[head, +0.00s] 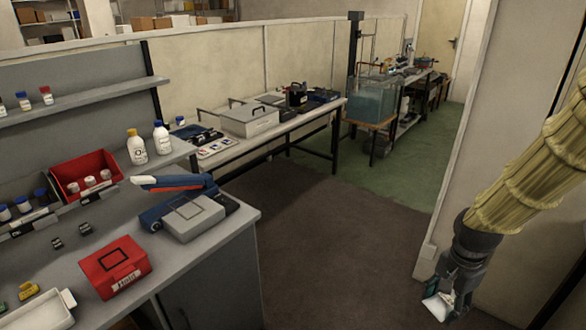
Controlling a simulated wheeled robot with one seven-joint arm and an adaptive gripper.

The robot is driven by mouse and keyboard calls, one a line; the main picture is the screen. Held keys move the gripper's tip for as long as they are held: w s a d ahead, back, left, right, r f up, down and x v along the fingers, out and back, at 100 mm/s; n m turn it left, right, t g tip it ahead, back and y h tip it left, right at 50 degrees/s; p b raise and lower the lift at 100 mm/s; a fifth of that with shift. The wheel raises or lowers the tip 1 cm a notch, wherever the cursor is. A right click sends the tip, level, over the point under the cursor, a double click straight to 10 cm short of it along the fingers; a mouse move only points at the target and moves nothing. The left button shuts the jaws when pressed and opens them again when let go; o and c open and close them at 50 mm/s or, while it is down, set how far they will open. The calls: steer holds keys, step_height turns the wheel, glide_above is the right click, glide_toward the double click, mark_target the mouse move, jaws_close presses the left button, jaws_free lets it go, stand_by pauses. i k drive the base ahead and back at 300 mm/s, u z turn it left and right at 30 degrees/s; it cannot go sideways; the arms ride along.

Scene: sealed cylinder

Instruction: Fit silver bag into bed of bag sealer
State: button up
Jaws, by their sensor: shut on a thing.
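My gripper (447,298) hangs at the lower right, at the end of my arm in its yellowish sleeve. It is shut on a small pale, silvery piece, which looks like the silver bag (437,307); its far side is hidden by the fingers. The bag sealer (155,218) stands on the near grey bench at the left. It has a blue body, a raised blue arm with a white and red tip, and a flat grey bed (193,222) with a dark outlined square. The bed looks empty. The gripper is far to the right of the bench, over the floor.
A red box (114,268) sits in front of the sealer. Bottles (162,138), a red bin (84,176) and small jars stand behind it. A second bench (285,132) and a water tank (378,98) are farther back. Brown floor (340,225) is clear between bench and arm.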

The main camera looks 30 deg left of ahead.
mark_target(186, 208)
steer(key=i, duration=2.8)
steer(key=u, duration=4)
steer(key=i, duration=0.5)
steer(key=z, duration=0.05)
